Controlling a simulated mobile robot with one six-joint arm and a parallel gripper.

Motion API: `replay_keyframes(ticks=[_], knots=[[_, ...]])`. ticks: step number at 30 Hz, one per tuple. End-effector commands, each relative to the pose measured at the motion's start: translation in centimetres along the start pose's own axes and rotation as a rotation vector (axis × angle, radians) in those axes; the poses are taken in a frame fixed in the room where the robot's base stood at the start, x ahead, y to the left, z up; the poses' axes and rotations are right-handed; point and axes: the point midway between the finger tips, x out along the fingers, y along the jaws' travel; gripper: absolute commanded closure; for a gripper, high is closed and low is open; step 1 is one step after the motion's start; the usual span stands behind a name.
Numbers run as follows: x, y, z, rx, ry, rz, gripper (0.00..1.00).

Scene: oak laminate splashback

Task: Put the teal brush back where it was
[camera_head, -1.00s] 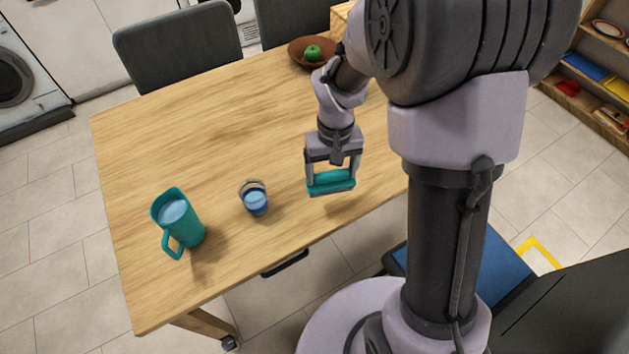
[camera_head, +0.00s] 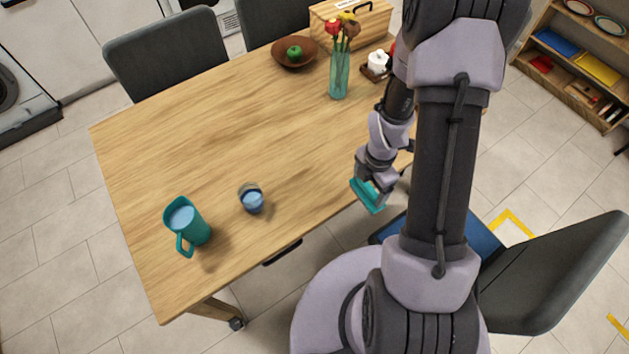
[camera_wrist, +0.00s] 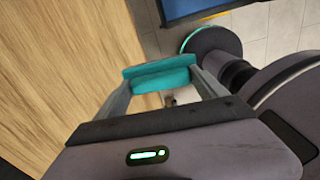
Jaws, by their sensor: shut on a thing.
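The teal brush (camera_head: 369,196) is held in my gripper (camera_head: 375,188), near the front edge of the wooden table (camera_head: 215,120) on its right part. In the wrist view the brush (camera_wrist: 160,74) lies crosswise between the two fingers of my gripper (camera_wrist: 160,85), which are shut on it. Table wood shows to the left of it and floor tiles to the right. Whether the brush is above the tabletop or just past its edge is hard to tell.
A teal pitcher (camera_head: 187,226) and a glass with blue liquid (camera_head: 251,199) stand at the front left. A vase of flowers (camera_head: 339,75), a brown bowl with a green apple (camera_head: 295,53) and a wooden box (camera_head: 350,24) are at the back. A blue-seated chair (camera_head: 480,241) stands behind my arm.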

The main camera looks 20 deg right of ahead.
Motion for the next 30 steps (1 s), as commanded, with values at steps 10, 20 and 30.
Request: replay_keyframes(ticks=[10,20,30], knots=[[1.2,6.4,-5.2,-0.078,-0.002,0.003,0.57],[2.0,12.2,-9.7,-0.069,0.0,0.001,0.57],[5.2,12.2,-9.7,-0.068,-0.001,0.001,0.56]])
